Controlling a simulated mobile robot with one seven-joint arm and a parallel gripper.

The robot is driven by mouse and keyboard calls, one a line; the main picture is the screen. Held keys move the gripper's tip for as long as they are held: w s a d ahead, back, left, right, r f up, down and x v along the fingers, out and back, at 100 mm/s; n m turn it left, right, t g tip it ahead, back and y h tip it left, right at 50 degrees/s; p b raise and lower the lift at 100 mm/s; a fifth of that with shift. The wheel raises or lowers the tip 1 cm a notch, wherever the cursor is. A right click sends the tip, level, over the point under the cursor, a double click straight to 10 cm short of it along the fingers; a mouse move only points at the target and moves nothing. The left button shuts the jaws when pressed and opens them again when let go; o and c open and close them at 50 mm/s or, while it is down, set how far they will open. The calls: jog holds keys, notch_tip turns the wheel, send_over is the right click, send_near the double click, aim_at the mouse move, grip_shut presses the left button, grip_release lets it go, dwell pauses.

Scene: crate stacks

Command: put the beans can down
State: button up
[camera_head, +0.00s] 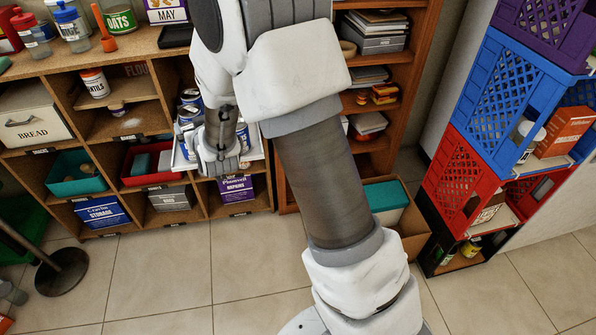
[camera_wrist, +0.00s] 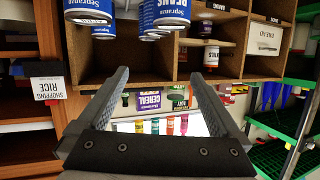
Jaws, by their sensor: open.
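A blue-and-white beans can (camera_wrist: 172,12) shows at the top edge of the wrist view, partly cut off, its lettering upside down. Other blue-labelled cans stand close to it. In the head view, blue-and-white cans (camera_head: 190,98) stand in the shelf around my gripper, but I cannot tell which one is the beans can. My gripper (camera_wrist: 160,78) is open, with nothing between its fingers in the wrist view. In the head view my gripper (camera_head: 221,150) is in front of the cans and hides some of them.
A white tray (camera_head: 256,152) lies under the cans. The wooden shelf holds a bread box (camera_head: 33,112), a lentils jar (camera_head: 95,83) and colored bins. Stacked blue (camera_head: 505,85) and red crates (camera_head: 458,180) stand at right.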

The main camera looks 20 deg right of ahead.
jog(key=s+d+r+g, duration=0.2)
jog(key=s+d+r, duration=0.1)
jog(key=s+r, duration=0.35)
jog(key=s+d+r+g, duration=0.2)
jog(key=s, duration=0.7)
jog(key=s+d+r+g+h, duration=0.1)
jog(key=s+d+r+g, duration=0.1)
jog(key=s, duration=0.8)
jog(key=s+d+r+g, duration=0.2)
jog(key=s+d, duration=0.2)
jog(key=s, duration=0.6)
jog(key=shift+d+g+h, duration=0.2)
jog(key=shift+g+h, duration=0.1)
jog(key=shift+g, duration=0.1)
jog(key=shift+r, duration=0.15)
notch_tip(320, 180, up, 22)
jog(key=p, duration=2.1)
jog(key=shift+p, duration=0.4)
